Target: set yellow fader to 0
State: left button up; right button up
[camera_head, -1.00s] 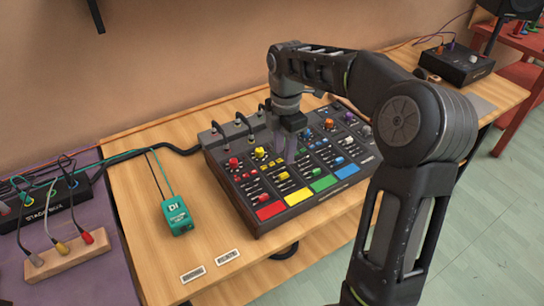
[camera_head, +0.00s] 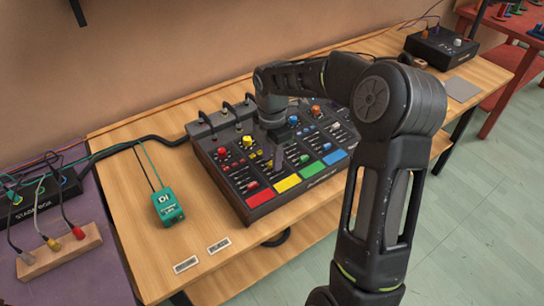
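The mixer (camera_head: 262,207) lies on the wooden table, with red, yellow, green and blue pads along its front edge. The yellow pad (camera_head: 287,183) marks the second channel from the left. The red fader cap (camera_head: 252,185) and green fader cap (camera_head: 304,158) show on either side. My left gripper is not in view.
A green DI box (camera_head: 168,208) stands left of the mixer, with two labels (camera_head: 186,265) in front. Cables rise from the mixer's back edge. A black box (camera_head: 440,47) sits at the far right. The wood left of the mixer is mostly clear.

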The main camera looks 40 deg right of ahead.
jog(key=shift+f, duration=0.2)
jog(key=shift+c, duration=0.2)
grip_shut()
jog(key=shift+w+r, duration=0.1)
dwell(1.1)
